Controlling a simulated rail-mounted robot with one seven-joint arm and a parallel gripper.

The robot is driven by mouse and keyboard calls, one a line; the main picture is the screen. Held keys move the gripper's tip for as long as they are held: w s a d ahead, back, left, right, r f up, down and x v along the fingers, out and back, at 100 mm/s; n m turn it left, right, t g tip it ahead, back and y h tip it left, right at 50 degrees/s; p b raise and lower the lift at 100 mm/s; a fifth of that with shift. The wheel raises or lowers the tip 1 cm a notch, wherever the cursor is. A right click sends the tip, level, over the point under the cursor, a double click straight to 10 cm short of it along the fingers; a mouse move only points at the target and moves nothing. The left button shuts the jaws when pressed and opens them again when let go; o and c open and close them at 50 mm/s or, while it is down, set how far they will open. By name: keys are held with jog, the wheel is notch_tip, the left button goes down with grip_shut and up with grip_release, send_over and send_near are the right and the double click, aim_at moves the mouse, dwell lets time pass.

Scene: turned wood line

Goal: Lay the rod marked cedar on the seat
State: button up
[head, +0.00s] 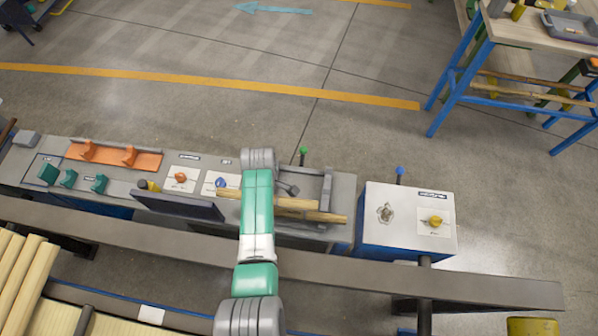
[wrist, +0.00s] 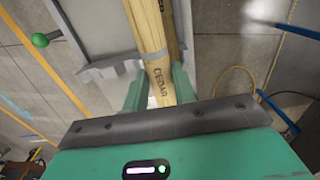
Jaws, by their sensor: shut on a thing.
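The rod marked CEDAR (wrist: 150,38) is pale wood, and its dark lettering shows in the wrist view. My gripper (wrist: 158,84) is shut on it, with one green finger on each side near the lettering. A second, darker wooden length (wrist: 173,28) shows beside and partly behind the rod. A grey notched bracket (wrist: 108,70) crosses close to the rod; I cannot tell whether they touch. In the head view, wooden lengths (head: 297,204) lie at the grey fixture (head: 327,190), right of my arm, which hides the gripper. I cannot tell which part is the seat.
The grey bench (head: 345,190) carries an orange rack (head: 113,155), green blocks (head: 69,178), a dark screen (head: 178,205) and knobs. A green-topped post (head: 303,155) stands behind the fixture. A blue-sided box (head: 405,243) stands to the right. A grey rail (head: 350,276) runs in front.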

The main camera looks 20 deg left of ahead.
jog(key=w+d+f+b, duration=0.1)
jog(key=w+d+b, duration=0.3)
jog(key=w+b, duration=1.5)
jog(key=shift+s+d+f+b, duration=0.1)
jog(key=shift+s+f+b, duration=1.05)
jog(key=shift+b, duration=0.95)
jog(key=shift+s+d+f+b, duration=0.1)
jog(key=shift+s+f+b, duration=1)
jog(key=shift+b, duration=0.95)
jog(key=o, duration=1.1)
jog(key=shift+w+f, duration=0.1)
jog(key=shift+w, duration=0.15)
jog(key=shift+c, duration=0.2)
notch_tip(320, 180, up, 13)
jog(key=p, duration=0.5)
